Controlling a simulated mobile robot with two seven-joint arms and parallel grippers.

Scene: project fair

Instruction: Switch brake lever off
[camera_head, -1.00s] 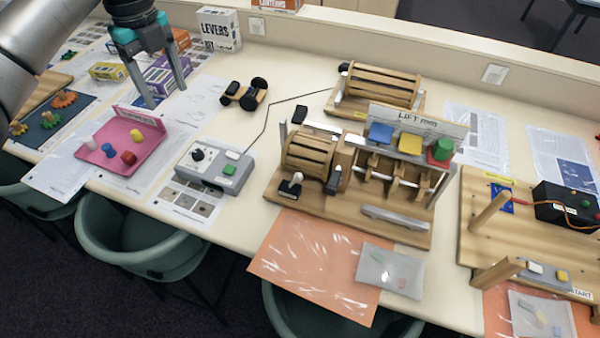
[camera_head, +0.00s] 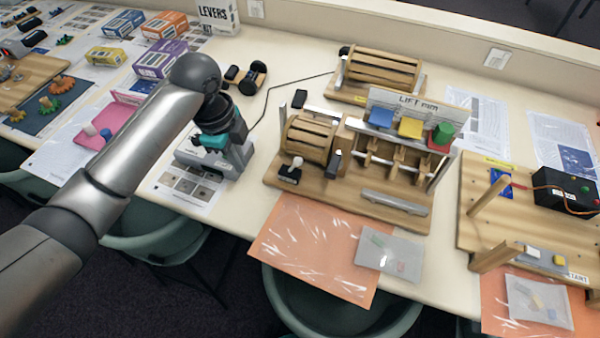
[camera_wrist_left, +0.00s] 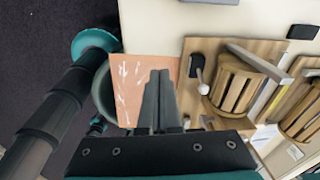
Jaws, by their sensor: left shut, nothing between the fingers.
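The wooden drum machine (camera_head: 347,185) stands mid-table under a "LIFT" sign. At its front left, a lever with a white knob (camera_head: 297,162) rises from a black base (camera_head: 288,175). Another dark lever (camera_head: 333,164) stands right of the drum (camera_head: 309,138); I cannot tell which is the brake lever. My left gripper (camera_head: 222,140) is left of the machine, over the grey control box, with fingertips hard to make out. In the left wrist view its fingers (camera_wrist_left: 160,80) are shut and empty, apart from the white-knobbed lever (camera_wrist_left: 201,80). My right gripper is out of view.
The grey control box (camera_head: 232,158) is partly hidden by my left arm. An orange sheet (camera_head: 305,245) and a clear bag (camera_head: 390,255) lie in front of the machine. A second wooden drum unit (camera_head: 380,72) stands behind it. A board with a black box (camera_head: 567,195) is at right.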

